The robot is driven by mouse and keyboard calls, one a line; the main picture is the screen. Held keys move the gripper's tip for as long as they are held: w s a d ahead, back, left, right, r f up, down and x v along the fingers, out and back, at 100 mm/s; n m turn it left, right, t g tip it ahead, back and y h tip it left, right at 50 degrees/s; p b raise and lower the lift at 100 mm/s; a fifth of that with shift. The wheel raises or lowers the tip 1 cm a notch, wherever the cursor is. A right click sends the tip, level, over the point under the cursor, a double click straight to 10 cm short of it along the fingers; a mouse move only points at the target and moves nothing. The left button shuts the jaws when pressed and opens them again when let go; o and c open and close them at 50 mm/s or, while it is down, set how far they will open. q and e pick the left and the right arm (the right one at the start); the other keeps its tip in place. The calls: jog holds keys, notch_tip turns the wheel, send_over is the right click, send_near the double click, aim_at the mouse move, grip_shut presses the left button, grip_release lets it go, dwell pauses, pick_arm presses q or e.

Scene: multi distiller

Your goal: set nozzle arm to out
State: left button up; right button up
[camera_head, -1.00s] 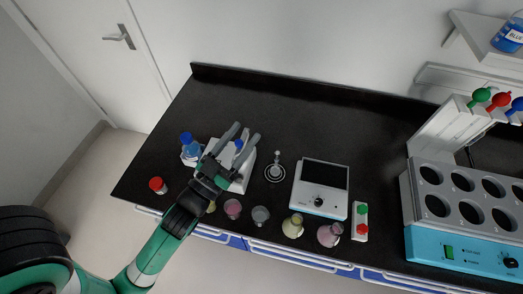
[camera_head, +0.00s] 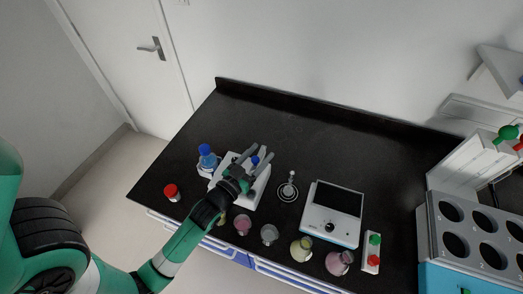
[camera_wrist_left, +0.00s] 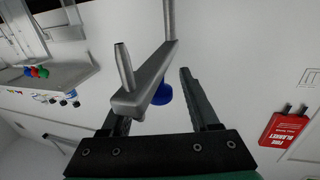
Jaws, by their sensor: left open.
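The nozzle arm shows in the left wrist view as a grey metal bar (camera_wrist_left: 148,85) with an upright pin and a blue knob (camera_wrist_left: 163,94). The bar lies across the left finger, and the knob appears between the two fingers. In the head view, the white device (camera_head: 228,170) at the left of the bench is partly hidden under my left gripper (camera_head: 257,150). That gripper is open, with its fingers over the device beside a blue part (camera_head: 254,160). I cannot tell whether a finger touches the bar. My right gripper is not in view.
A blue-capped bottle (camera_head: 208,158) and a red-capped jar (camera_head: 171,192) stand left of the device. Several flasks, one of them yellow (camera_head: 301,248), line the front edge. A round stand (camera_head: 288,190) and a panel box (camera_head: 332,214) stand right. The bench behind is clear.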

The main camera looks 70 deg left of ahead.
pick_arm(q)
jog(key=shift+w+a, duration=0.3)
jog(key=shift+w, duration=0.2)
grip_shut()
dwell(1.1)
